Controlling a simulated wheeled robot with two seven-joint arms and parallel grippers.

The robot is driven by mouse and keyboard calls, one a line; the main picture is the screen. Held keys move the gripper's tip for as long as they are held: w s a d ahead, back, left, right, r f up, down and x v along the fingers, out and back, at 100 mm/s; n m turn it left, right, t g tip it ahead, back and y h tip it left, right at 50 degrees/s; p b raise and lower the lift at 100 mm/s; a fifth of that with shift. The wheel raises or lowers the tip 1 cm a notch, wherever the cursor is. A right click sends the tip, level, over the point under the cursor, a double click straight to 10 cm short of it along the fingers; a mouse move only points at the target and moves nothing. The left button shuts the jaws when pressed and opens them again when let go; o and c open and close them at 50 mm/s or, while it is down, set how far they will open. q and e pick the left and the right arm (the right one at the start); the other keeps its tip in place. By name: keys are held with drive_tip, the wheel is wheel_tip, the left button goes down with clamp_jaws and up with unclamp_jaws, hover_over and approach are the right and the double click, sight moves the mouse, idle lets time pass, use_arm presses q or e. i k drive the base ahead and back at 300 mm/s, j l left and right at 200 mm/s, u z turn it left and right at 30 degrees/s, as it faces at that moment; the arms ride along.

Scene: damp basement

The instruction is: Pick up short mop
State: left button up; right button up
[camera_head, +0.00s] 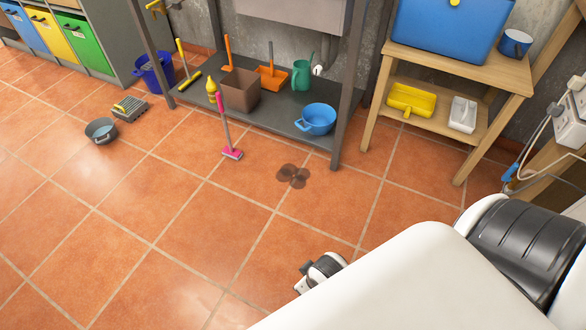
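A short mop (226,130) with a grey stick, a pink grip and a flat pink head leans upright against the front of the grey low shelf under the sink. Its head rests on the tiled floor. A second stick tool (183,66), with a yellow handle and yellow-and-black head, stands farther left by the shelf. Part of what looks like my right gripper (320,272) shows at the lower middle, well in front of the mop and to its right. Its fingers are mostly hidden, so its opening cannot be told. My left gripper is not in view.
The grey shelf (284,128) holds a brown bin (240,92), blue pot (316,119), green jug (301,75) and orange dustpan. A grey bowl (101,130) sits on the floor at left. A dark wet patch (292,175) lies right of the mop. A wooden table (458,66) stands right. The front floor is clear.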

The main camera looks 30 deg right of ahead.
sight(228, 151)
drive_tip(key=i+l+u, duration=0.1)
drive_tip(key=i, duration=0.5)
drive_tip(key=i+l, duration=0.25)
drive_tip(key=i, duration=0.3)
drive_tip(key=i+u, duration=0.05)
